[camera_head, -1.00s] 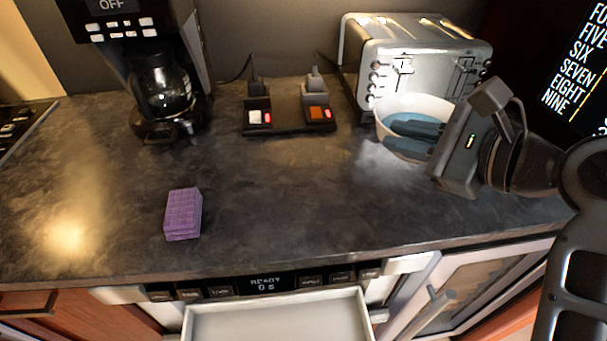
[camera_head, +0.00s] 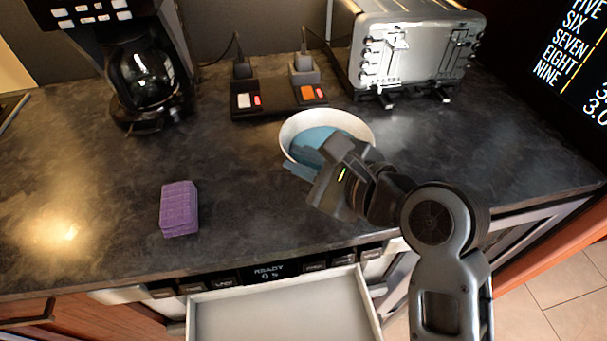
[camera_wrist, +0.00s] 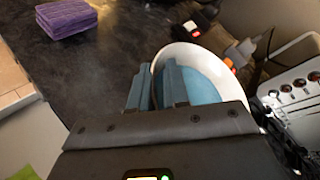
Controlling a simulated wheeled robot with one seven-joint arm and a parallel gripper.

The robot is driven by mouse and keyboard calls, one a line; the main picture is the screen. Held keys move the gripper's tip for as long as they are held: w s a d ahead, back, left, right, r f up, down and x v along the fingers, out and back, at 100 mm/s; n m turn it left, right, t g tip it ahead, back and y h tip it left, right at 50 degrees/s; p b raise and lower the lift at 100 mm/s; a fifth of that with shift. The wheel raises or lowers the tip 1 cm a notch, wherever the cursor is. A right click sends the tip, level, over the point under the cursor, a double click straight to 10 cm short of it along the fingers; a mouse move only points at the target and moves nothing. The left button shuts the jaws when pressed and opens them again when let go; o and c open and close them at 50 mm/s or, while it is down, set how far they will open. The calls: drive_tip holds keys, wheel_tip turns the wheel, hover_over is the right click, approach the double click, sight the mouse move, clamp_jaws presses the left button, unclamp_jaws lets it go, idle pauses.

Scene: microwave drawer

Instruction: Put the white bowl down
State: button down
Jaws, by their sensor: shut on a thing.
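The white bowl (camera_head: 365,126) is over the middle of the dark countertop in the head view, in front of the charging stand. Its inside looks blue. My gripper (camera_head: 303,158) is at the bowl's near left side, with its blue fingers shut on the rim. In the wrist view the fingers (camera_wrist: 156,88) straddle the left wall of the bowl (camera_wrist: 205,58). The bowl looks roughly level. I cannot tell whether its base touches the counter, because my gripper hides its near side.
A purple sponge (camera_head: 179,208) lies on the counter at left. A coffee maker (camera_head: 150,75), a charging stand (camera_head: 272,107) and a toaster (camera_head: 410,50) stand behind. An open drawer (camera_head: 285,308) juts out below the front edge. The counter (camera_head: 480,150) is clear at right.

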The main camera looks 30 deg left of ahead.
drive_tip(key=shift+f, duration=2)
drive_tip(key=c, duration=1.1)
unclamp_jaws()
drive_tip(key=v, duration=1.2)
drive_tip(key=shift+b, duration=0.3)
